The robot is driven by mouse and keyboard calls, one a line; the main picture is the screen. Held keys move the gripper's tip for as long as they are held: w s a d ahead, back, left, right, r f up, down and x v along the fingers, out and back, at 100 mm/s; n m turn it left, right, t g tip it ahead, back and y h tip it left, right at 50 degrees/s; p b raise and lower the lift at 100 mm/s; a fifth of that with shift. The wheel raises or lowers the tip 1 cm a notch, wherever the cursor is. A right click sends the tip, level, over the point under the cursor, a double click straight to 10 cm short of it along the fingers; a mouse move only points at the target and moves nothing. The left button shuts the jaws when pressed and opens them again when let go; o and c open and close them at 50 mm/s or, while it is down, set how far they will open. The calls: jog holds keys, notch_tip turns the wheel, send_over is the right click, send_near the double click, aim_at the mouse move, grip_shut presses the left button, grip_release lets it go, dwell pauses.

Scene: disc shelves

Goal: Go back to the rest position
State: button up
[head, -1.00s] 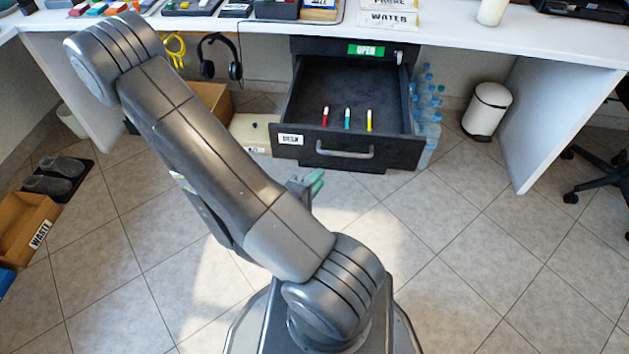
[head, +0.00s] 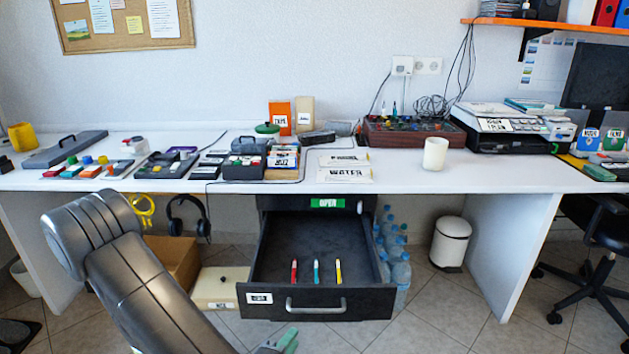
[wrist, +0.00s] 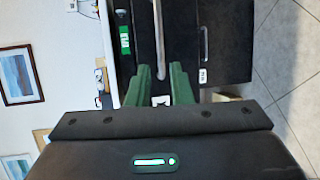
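My gripper (wrist: 161,70) shows in the wrist view with its two green fingers apart and nothing between them. In the head view only a bit of it (head: 285,342) shows at the bottom edge, in front of the drawer and apart from it. My arm fills the lower left of the head view. The black drawer (head: 258,270) under the desk is pulled open. It holds a red pen (head: 294,271), a teal pen (head: 316,271) and a yellow pen (head: 338,271), standing in a row.
The white desk (head: 420,178) carries boxes, trays, a white cup (head: 435,154) and a printer (head: 510,128). Bottles (head: 398,262) stand right of the drawer, with a white bin (head: 450,242) further right. A cardboard box (head: 172,258) and headphones (head: 188,215) are on the left.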

jog(key=b+x, duration=0.1)
jog(key=x, duration=1)
jog(key=shift+w+b, duration=0.35)
jog(key=shift+d+f, duration=0.15)
